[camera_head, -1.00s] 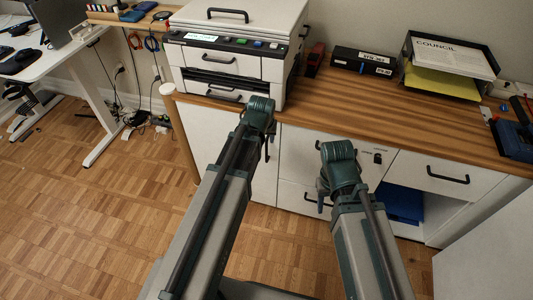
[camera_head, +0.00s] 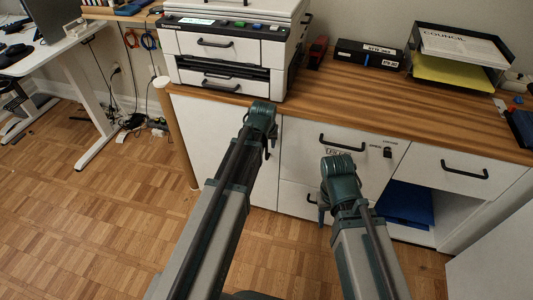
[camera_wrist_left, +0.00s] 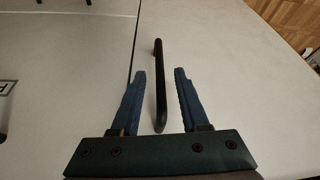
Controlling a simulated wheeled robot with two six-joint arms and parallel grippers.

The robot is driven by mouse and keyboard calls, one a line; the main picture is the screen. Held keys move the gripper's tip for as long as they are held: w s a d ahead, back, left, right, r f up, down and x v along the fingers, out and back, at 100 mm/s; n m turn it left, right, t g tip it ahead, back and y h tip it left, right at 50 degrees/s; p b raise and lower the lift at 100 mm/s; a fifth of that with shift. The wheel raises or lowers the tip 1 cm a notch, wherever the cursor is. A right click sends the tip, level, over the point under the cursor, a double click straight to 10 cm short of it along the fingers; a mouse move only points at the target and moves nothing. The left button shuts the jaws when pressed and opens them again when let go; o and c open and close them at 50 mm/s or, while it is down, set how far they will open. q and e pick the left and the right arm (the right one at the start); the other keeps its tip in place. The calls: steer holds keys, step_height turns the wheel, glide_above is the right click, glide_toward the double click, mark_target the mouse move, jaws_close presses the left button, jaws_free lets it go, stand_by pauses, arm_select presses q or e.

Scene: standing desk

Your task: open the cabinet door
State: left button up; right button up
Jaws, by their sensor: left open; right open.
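The white cabinet door (camera_head: 222,140) is below the left part of the wooden counter and looks closed. In the left wrist view the door (camera_wrist_left: 235,100) is right of a thin dark seam. Its black bar handle (camera_wrist_left: 158,95) appears between the blue fingers of my left gripper (camera_wrist_left: 165,85), which is open. I see no finger pressed on the handle; how deep it sits between them I cannot tell. In the head view my left gripper (camera_head: 267,145) is at the door's right edge, mostly hidden by its own wrist. My right gripper (camera_head: 323,205) is open before the drawers.
A printer (camera_head: 220,45) stands on the counter (camera_head: 330,100) above the door. Drawers (camera_head: 345,145) with black handles are to the right, beside an open shelf with a blue item (camera_head: 405,203).

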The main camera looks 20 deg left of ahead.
arm_select(q)
steer(key=b+x, duration=0.1)
steer(key=x, duration=0.1)
steer(key=shift+w+f, duration=0.1)
steer(key=shift+f, duration=0.25)
arm_select(e)
step_height(320, 180, down, 2)
steer(key=shift+f, duration=0.25)
arm_select(q)
jaws_close()
stand_by(0.8)
